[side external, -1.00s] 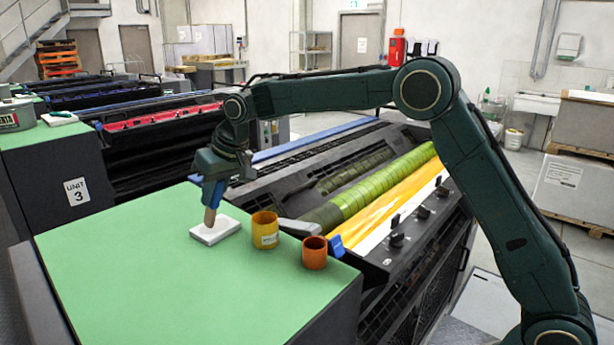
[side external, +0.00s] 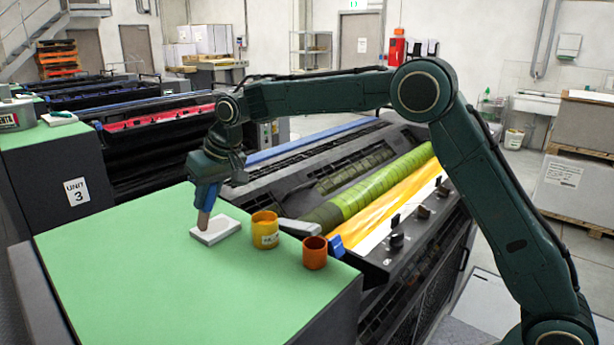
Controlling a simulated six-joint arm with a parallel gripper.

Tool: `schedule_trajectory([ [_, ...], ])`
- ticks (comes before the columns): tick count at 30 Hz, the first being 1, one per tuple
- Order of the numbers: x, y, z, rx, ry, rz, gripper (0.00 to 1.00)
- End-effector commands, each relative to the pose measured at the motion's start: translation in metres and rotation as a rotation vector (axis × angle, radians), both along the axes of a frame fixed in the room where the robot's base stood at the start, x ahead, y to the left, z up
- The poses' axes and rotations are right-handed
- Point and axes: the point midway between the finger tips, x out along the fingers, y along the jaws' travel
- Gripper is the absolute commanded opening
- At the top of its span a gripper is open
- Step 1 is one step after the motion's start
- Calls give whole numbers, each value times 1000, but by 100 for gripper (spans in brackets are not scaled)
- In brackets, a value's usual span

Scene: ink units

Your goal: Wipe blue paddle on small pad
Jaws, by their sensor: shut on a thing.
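My gripper (side external: 206,192) points down over the green bench top, shut on the blue paddle (side external: 203,219). The paddle's lower end shows tan-brown below the blue part at the jaws. I cannot tell how much of that blue is paddle and how much is gripper. The small pad (side external: 224,231) is a white flat block lying on the bench. The paddle stands nearly upright, its lower tip at the pad's left part. It looks in contact with the pad's top, but the exact contact is too small to tell.
A yellow cup (side external: 264,231) with a pale label and an orange cup (side external: 314,253) stand right of the pad. The press with green and yellow rollers (side external: 385,190) is beyond. The green bench top (side external: 120,260) is clear at left and front.

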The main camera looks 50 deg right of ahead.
Motion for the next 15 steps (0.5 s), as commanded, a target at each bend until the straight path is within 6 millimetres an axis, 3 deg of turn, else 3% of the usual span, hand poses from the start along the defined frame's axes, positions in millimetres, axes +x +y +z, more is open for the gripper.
schedule_trajectory([
  [15, 1, -16, 0, -1, 2, -2, 0],
])
